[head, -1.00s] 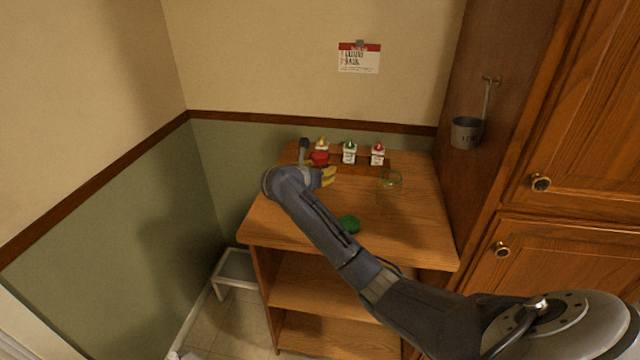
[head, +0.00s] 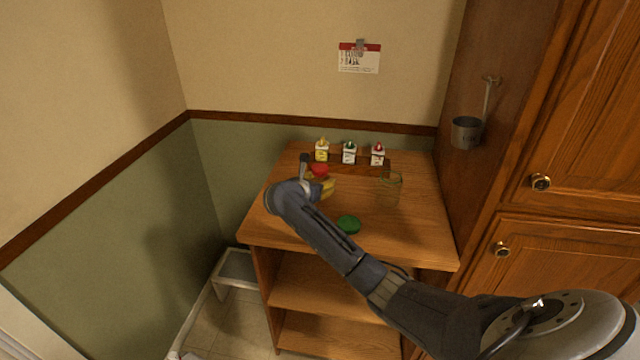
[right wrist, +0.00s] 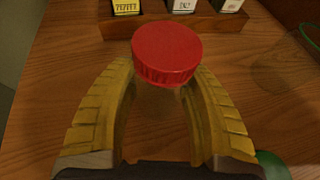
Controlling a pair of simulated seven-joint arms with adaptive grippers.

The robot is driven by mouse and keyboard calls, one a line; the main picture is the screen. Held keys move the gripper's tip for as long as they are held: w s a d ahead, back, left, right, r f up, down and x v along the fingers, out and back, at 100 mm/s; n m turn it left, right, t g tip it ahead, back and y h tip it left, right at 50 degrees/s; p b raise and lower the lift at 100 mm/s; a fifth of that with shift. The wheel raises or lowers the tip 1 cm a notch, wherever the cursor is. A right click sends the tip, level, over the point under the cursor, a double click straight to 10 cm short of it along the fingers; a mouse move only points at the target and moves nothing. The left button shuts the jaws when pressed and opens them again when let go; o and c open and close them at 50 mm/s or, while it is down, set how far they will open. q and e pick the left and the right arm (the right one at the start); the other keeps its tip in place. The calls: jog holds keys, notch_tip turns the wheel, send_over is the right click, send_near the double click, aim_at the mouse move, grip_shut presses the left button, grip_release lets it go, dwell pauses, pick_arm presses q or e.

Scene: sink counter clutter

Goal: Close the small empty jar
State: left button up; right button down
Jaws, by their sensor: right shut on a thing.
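A red lid (right wrist: 167,52) is between the fingertips of my right gripper (right wrist: 168,80), which is shut on it. In the head view the red lid (head: 319,170) is at the left part of the wooden counter, beside the yellow fingers (head: 328,188). A faint see-through patch shows below the lid in the wrist view; I cannot tell if it is a jar. A clear glass jar (head: 389,190) with a greenish rim stands open on the right of the counter. A green lid (head: 348,224) lies near the front. My left gripper is not in view.
A tall cabinet (head: 470,190) closes off the right side. The counter between the rack and the green lid is mostly clear.

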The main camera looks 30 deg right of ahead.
jog(key=shift+f, duration=0.1)
jog(key=c, duration=0.6)
grip_release()
jog(key=shift+s+a+r, duration=0.15)
jog(key=shift+a+r, duration=0.05)
jog(key=shift+a, duration=0.1)
jog(key=v, duration=1)
jog(key=shift+s+a+r, duration=0.15)
jog(key=shift+a, duration=0.15)
jog(key=shift+s+a+r, duration=0.15)
jog(key=shift+a, duration=0.05)
